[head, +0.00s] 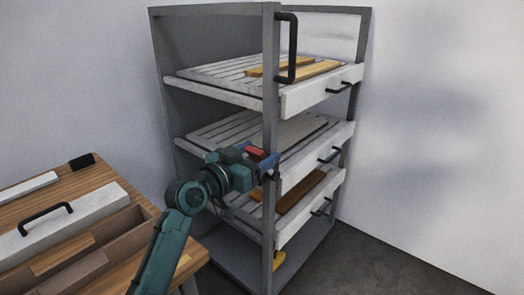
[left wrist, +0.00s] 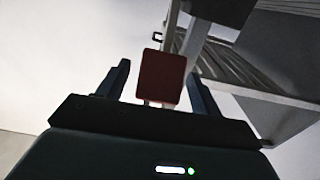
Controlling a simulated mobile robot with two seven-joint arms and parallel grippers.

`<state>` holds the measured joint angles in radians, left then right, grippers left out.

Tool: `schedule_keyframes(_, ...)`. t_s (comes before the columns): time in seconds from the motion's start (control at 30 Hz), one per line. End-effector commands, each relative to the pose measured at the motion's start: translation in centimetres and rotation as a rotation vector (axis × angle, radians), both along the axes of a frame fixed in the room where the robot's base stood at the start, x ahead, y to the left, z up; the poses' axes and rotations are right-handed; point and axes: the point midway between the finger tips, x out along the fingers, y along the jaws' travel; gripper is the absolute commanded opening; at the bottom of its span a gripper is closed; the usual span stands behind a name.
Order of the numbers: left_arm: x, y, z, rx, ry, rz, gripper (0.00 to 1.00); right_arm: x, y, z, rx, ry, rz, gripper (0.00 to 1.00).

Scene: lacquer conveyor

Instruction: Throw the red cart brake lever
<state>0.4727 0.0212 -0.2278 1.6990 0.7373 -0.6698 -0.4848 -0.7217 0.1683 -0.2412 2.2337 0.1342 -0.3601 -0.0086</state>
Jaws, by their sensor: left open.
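The red brake lever (head: 254,152) is by the near front post of the grey rack cart (head: 269,80), at about middle-shelf height. My left gripper (head: 266,161) is at the lever and partly hides it. In the left wrist view the lever's red end (left wrist: 162,76) shows between the two fingers of my left gripper (left wrist: 158,70). The fingers are apart, with a visible gap on the left side of the lever. Whether either finger touches it I cannot tell. My right gripper is in neither view.
The cart has slatted shelves with white drawer fronts (head: 318,90) and wooden boards (head: 318,68). A black vertical handle (head: 293,48) is on its upper post. A wooden workbench (head: 75,240) with a black-handled white block (head: 60,222) stands at the left. Floor (head: 375,265) at the right is clear.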

Motion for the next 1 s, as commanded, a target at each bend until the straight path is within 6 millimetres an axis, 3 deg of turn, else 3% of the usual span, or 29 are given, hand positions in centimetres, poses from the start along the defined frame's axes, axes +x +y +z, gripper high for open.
schedule_keyframes(0.2,1.5,-1.1,0.0,-0.001,-0.001,0.000,0.65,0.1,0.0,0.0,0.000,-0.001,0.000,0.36)
schedule_keyframes(0.5,1.6,-1.2,0.0,0.000,0.000,0.000,0.65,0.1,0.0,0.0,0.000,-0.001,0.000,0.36)
schedule_keyframes(1.0,1.6,-1.1,0.0,0.001,0.001,0.001,0.25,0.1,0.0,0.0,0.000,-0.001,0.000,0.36)
